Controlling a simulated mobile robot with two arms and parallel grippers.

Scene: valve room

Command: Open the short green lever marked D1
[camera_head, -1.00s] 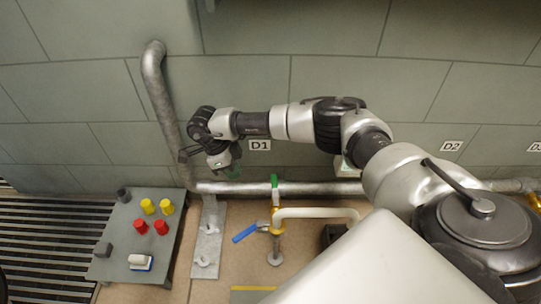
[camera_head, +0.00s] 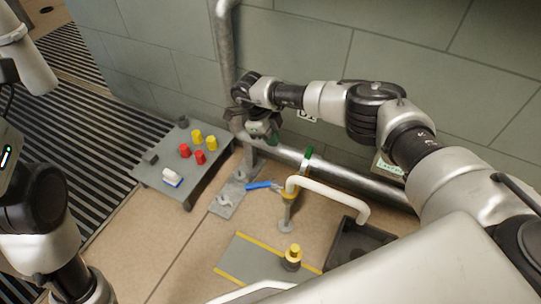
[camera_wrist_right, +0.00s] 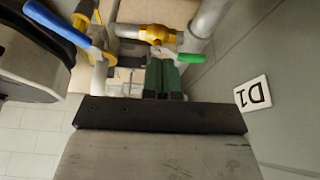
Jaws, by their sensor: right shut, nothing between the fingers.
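The short green lever (camera_head: 308,153) stands up at the wall pipe in the head view. In the right wrist view the green lever (camera_wrist_right: 191,58) lies just right of my fingertips, beside a yellow valve body (camera_wrist_right: 150,33). The D1 plate (camera_wrist_right: 253,93) is on the wall to its right; in the head view my arm partly covers that plate (camera_head: 307,116). My right gripper (camera_head: 266,137) is near the pipe, left of the lever. Its dark green fingers (camera_wrist_right: 163,76) are together and empty, and look apart from the lever. My left arm shows at the left edge, without its gripper.
A blue lever (camera_head: 258,186) sits by a white bent pipe (camera_head: 328,193) below the green lever. A grey table (camera_head: 152,177) with red and yellow knobs stands left. A yellow-edged plate (camera_head: 245,262) and a dark box (camera_head: 355,245) are on the floor.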

